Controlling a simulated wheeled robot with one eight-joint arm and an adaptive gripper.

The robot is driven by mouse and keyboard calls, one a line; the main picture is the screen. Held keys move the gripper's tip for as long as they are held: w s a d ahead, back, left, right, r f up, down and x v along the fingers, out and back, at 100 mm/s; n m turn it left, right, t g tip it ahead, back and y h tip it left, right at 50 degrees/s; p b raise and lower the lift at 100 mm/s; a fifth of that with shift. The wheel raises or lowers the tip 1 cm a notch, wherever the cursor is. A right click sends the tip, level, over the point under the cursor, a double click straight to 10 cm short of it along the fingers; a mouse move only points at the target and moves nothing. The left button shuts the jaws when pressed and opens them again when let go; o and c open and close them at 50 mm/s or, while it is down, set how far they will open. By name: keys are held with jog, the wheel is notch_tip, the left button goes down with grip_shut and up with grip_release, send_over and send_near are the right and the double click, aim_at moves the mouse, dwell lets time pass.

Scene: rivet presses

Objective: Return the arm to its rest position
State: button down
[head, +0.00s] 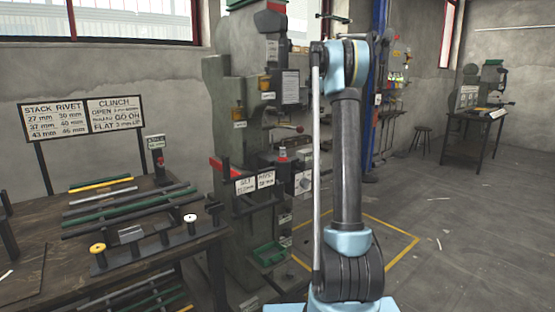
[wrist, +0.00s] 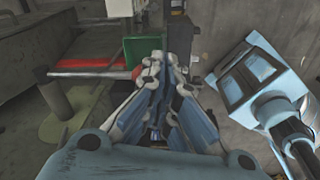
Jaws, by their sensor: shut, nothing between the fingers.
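My arm (head: 347,160) stands upright in the head view, in front of the green-grey rivet press (head: 235,130). Its upper joint bends near the top of the picture, and my gripper is not visible there. In the wrist view my gripper (wrist: 166,68) is shut with nothing between its fingers. The fingertips point toward a green part (wrist: 143,50) beside a red-edged ledge (wrist: 90,65). I cannot tell whether they touch it. My blue arm link (wrist: 262,75) shows at the right of the wrist view.
A dark workbench (head: 30,290) with rods and spools stands at the left, with sign boards (head: 85,112) behind it. A yellow floor outline (head: 400,240) surrounds the press area. A smaller bench (head: 470,140) is at the far right. The floor at right is mostly clear.

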jog(key=s+d+r+m+t, duration=0.1)
jog(key=s+d+m, duration=0.1)
jog(key=s+d, duration=0.25)
jog(key=s+a+f+m, duration=0.2)
jog(key=s+m, duration=0.1)
jog(key=s, duration=0.5)
jog(key=s+a+f+m, duration=0.2)
jog(key=s+f+m, duration=0.1)
jog(key=s, duration=0.5)
jog(key=s+a+f+m, duration=0.2)
jog(key=s+m, duration=0.1)
jog(key=s, duration=0.6)
jog(key=s+a+f+m, duration=0.1)
jog(key=s+f+m, duration=0.4)
jog(key=s+f, duration=0.8)
jog(key=s+a+f+m+t, duration=0.1)
jog(key=s+f+m, duration=0.5)
jog(key=s+f, duration=0.7)
jog(key=shift+s+a+f+h, duration=0.25)
jog(key=shift+a+f+h, duration=0.05)
jog(key=shift+f+h, duration=0.15)
